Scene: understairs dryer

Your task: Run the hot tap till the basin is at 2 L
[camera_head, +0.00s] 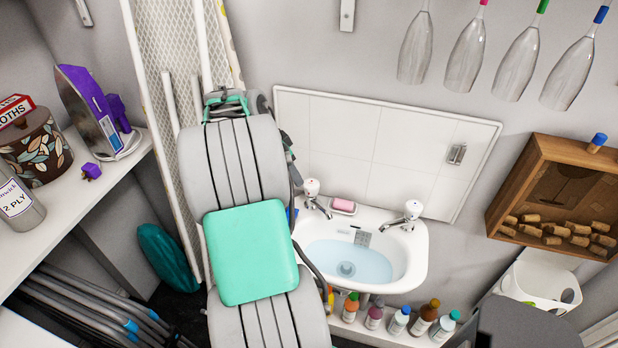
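A white basin (416,262) is fixed to the wall and holds pale blue water (375,268), with the round drain showing through it. A small grey marked plate (361,238) is on its back inner wall; its markings are too small to read. A left tap (313,192) and a right tap (410,212) with white heads stand on the back rim. I cannot tell which is hot, and I see no clear stream from either spout. My grey and teal arm stands left of the basin and covers its left edge. My gripper's fingers are not visible.
Pink soap (343,205) lies between the taps. Several bottles (398,321) line a shelf below the basin. Glasses (465,55) hang above right, near a wooden cork box (533,186). An iron (100,115) stands on the left shelf. A white bin (540,285) is at lower right.

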